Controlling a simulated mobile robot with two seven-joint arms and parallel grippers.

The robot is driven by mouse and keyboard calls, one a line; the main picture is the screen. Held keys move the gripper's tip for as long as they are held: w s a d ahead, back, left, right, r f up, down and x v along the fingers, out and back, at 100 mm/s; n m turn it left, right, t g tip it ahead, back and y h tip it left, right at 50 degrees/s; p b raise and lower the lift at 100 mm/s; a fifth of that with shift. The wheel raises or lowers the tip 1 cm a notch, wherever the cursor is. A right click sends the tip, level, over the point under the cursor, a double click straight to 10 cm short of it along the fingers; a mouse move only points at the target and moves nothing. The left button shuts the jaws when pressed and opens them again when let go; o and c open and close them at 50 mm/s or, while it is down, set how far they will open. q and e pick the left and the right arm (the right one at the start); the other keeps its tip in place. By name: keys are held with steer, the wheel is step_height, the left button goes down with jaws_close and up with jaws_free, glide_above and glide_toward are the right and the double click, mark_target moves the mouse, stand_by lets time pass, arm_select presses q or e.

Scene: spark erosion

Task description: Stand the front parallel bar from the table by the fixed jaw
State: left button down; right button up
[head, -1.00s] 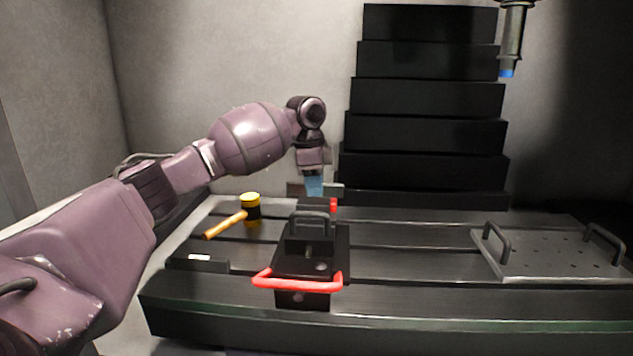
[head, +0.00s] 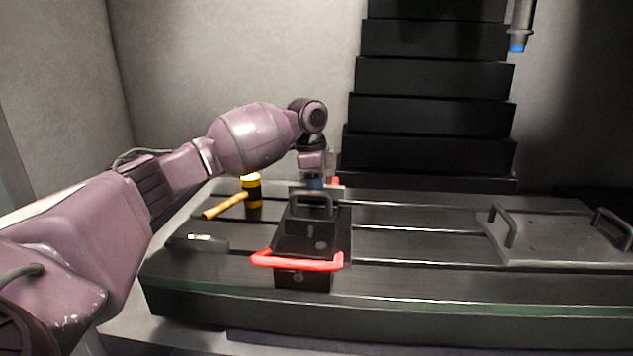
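A black vise (head: 285,244) stands on the slotted table, with a dark loop handle on top and a red bar handle at its front. Its fixed jaw cannot be made out clearly. My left gripper (head: 314,183) points down at the vise's far end, behind the loop handle. Its blue fingertips are mostly hidden, so I cannot tell whether they are open or hold a bar. A dark flat block with a pale mark (head: 197,242) lies left of the vise. I cannot tell whether it is a parallel bar. My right gripper is out of view.
A mallet with a yellow and black head (head: 252,190) is on the table left of the vise. A grey perforated plate with two handles (head: 560,240) lies at the right. Dark stepped bellows (head: 432,118) rise behind. The table (head: 415,245) between vise and plate is clear.

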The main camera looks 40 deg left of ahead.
arm_select(q)
steer(key=shift+r, duration=0.1)
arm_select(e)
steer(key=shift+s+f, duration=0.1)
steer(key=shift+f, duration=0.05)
arm_select(q)
steer(key=c, duration=1)
jaws_free()
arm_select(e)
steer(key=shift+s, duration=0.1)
arm_select(q)
steer(key=shift+r+p, duration=1.35)
steer(key=shift+r, duration=1.65)
step_height(320, 180, up, 5)
steer(key=shift+f+p, duration=0.1)
steer(key=shift+p, duration=1.05)
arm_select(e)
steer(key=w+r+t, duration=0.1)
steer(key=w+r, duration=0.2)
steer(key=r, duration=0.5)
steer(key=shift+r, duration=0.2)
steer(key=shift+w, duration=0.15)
